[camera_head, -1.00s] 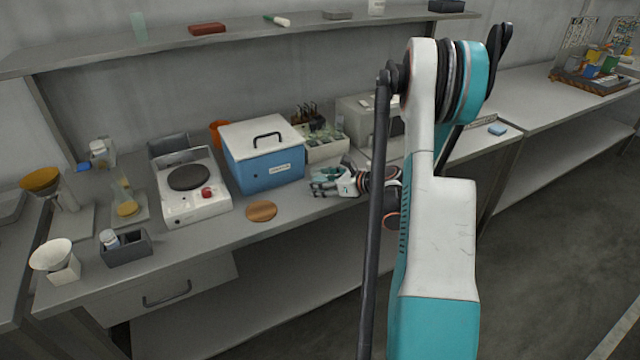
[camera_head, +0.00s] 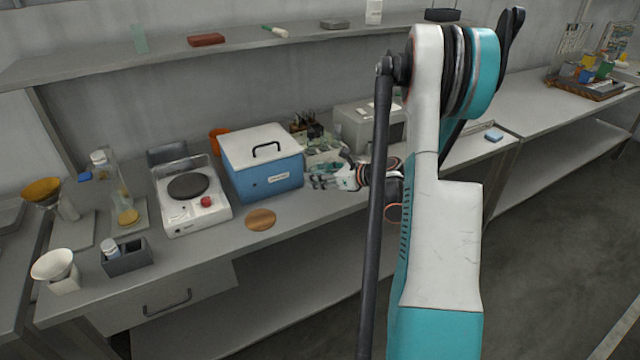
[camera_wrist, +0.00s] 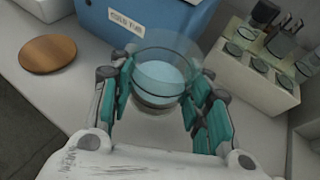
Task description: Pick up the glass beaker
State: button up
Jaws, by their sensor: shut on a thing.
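The glass beaker (camera_wrist: 160,75) is clear, with pale blue content, and sits between my gripper's fingers in the wrist view. In the head view my gripper (camera_head: 322,182) is at the front right of the blue box, above the bench's front part. The beaker is too small and too covered by the fingers to make out there. I cannot tell whether its base touches the bench.
The blue box (camera_head: 268,182) with a white lid stands just left of my gripper. A rack (camera_wrist: 245,65) with several vials is close on the right. A round wooden disc (camera_head: 260,219) lies left, on the bench. A hot plate (camera_head: 190,212) stands further left.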

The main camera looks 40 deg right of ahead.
notch_tip(320, 180, up, 14)
jog(key=p, duration=0.4)
jog(key=shift+r, duration=0.2)
jog(key=shift+c, duration=0.9)
